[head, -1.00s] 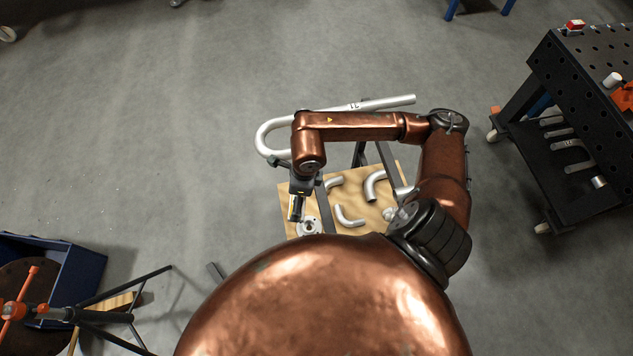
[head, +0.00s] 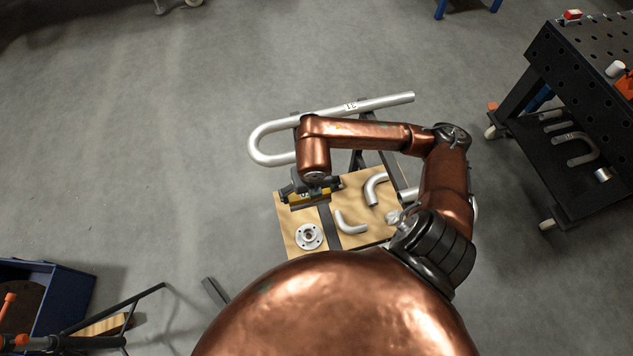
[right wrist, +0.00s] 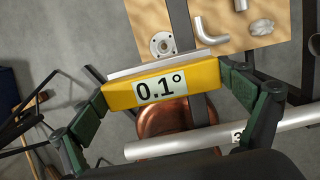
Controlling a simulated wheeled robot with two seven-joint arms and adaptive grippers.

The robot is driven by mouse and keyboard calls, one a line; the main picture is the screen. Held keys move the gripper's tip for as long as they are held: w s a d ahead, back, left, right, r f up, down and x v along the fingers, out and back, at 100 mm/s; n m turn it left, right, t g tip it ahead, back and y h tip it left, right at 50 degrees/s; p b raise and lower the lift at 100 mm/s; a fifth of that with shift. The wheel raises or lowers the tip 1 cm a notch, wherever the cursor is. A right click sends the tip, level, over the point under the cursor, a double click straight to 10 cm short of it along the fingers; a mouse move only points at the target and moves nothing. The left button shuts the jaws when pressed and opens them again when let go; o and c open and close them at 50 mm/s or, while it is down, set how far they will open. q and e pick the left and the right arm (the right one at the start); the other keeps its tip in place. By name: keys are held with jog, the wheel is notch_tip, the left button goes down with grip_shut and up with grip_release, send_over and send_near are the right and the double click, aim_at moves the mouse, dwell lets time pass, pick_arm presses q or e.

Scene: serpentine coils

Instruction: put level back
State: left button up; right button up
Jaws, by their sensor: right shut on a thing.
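The yellow level (right wrist: 200,80) shows a white display reading 0.1° in the right wrist view. My right gripper (right wrist: 165,88) is shut on it, one dark green finger at each end. In the head view the level (head: 308,198) is held over the left part of the plywood board (head: 290,233), and my right gripper (head: 311,189) and wrist hide part of it. Whether the level touches anything beneath is hard to tell. My left gripper is not in view.
A silver U-shaped pipe (head: 385,102) lies across a stand behind my right arm. A round flange (head: 309,237) and several pipe elbows (head: 350,224) lie on the board. A black perforated table (head: 570,60) stands at right. A blue bin (head: 75,295) is at lower left.

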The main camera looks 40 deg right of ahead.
jog(key=w+d+f, duration=0.1)
jog(key=d+f, duration=0.1)
jog(key=w+d+f+b, duration=0.1)
jog(key=w+d+f, duration=0.1)
jog(key=d, duration=0.1)
jog(key=w+d+f+b, duration=0.1)
jog(key=w+d+f, duration=0.1)
jog(key=d+f, duration=0.1)
jog(key=shift+f, duration=0.1)
jog(key=shift+w+d+f+b, duration=0.2)
jog(key=shift+d+f+b, duration=0.2)
jog(key=shift+f, duration=0.2)
notch_tip(320, 180, down, 2)
jog(key=shift+d+f+b, duration=0.1)
jog(key=shift+f+b, duration=0.15)
jog(key=shift+b, duration=0.2)
jog(key=shift+w+f, duration=0.1)
jog(key=shift+f, duration=0.3)
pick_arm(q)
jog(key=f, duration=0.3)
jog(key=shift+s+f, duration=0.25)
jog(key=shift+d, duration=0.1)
